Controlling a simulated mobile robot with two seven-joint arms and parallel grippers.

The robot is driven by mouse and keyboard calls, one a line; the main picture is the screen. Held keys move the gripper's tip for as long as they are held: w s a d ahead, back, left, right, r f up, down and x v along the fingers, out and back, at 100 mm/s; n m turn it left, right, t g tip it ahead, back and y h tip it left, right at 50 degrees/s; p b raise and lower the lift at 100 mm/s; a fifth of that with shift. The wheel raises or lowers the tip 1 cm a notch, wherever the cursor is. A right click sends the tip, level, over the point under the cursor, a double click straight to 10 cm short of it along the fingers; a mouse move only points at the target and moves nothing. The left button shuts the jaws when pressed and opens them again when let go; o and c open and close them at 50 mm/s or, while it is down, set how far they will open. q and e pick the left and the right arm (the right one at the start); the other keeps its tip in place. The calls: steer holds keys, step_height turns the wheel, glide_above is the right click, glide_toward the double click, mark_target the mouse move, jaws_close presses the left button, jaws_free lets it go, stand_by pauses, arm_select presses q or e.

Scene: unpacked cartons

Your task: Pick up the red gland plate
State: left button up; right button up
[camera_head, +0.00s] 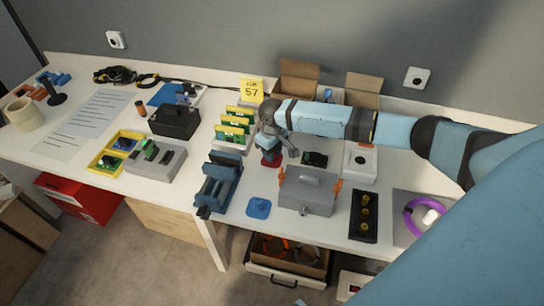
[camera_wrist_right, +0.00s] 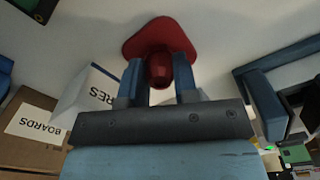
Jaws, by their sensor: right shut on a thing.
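The red gland plate (camera_head: 271,160) is at the middle of the white table in the head view, below my right gripper (camera_head: 272,150). In the right wrist view the red plate (camera_wrist_right: 148,38) has a rounded base and a round red knob that sits between the two blue fingers of my right gripper (camera_wrist_right: 160,70). The fingers are shut on this knob. I cannot tell whether the plate touches the table. A blue plate (camera_head: 259,208) of similar kind lies near the table's front edge. My left gripper is not in view.
A grey box (camera_head: 307,192) with orange clips stands just right of the gripper. A blue holder (camera_head: 218,184) and a rack of green boards (camera_head: 232,130) stand to the left. A black tray (camera_head: 364,215) lies at right. Open cartons (camera_head: 297,82) stand behind.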

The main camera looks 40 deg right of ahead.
steer(key=shift+r, duration=0.15)
step_height(320, 180, up, 20)
steer(key=p, duration=0.1)
steer(key=shift+p, duration=0.4)
steer(key=shift+a, duration=0.1)
